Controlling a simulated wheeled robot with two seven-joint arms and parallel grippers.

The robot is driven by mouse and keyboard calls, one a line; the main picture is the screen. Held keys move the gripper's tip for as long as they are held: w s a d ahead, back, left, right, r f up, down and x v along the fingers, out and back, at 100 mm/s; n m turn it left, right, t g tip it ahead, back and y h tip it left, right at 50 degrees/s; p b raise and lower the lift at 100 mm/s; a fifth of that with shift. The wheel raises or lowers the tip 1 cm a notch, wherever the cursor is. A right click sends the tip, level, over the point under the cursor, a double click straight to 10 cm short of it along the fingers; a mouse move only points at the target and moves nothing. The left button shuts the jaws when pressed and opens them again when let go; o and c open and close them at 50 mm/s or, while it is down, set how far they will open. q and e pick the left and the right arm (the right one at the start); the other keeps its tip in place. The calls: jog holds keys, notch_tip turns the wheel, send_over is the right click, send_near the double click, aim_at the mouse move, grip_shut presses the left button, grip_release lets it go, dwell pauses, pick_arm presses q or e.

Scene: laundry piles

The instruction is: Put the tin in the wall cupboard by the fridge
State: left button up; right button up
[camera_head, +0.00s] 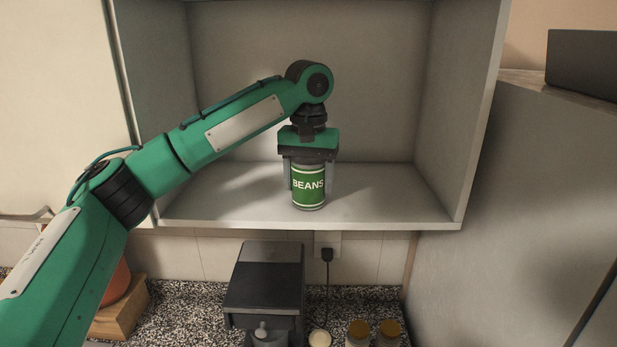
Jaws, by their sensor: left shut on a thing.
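The tin (308,187) is green with a "BEANS" label and stands upright inside the wall cupboard (390,212), near the front edge of its floor. It looks to rest on the cupboard floor, though a small gap beneath it cannot be ruled out. My left gripper (309,180) points down from above, with its fingers shut on the sides of the tin. The cupboard is open at the front and otherwise looks empty. The fridge (510,190) is the grey body to the right of the cupboard. My right gripper is not in view.
Below the cupboard, a black coffee machine (266,285) stands on the speckled counter (185,310). Several small jars (359,332) stand beside it. A plug (327,255) sits in the wall socket. A dark box (582,62) is on the fridge. The cupboard floor has free room around the tin.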

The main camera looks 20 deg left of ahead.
pick_arm(q)
jog(key=shift+f, duration=0.1)
jog(key=o, duration=1.3)
jog(key=shift+w+r+b, duration=0.1)
jog(key=shift+r+b, duration=0.2)
jog(key=shift+r, duration=0.35)
notch_tip(320, 180, up, 5)
jog(key=shift+f+b, duration=0.2)
jog(key=shift+b, duration=0.3)
jog(key=shift+r, duration=0.95)
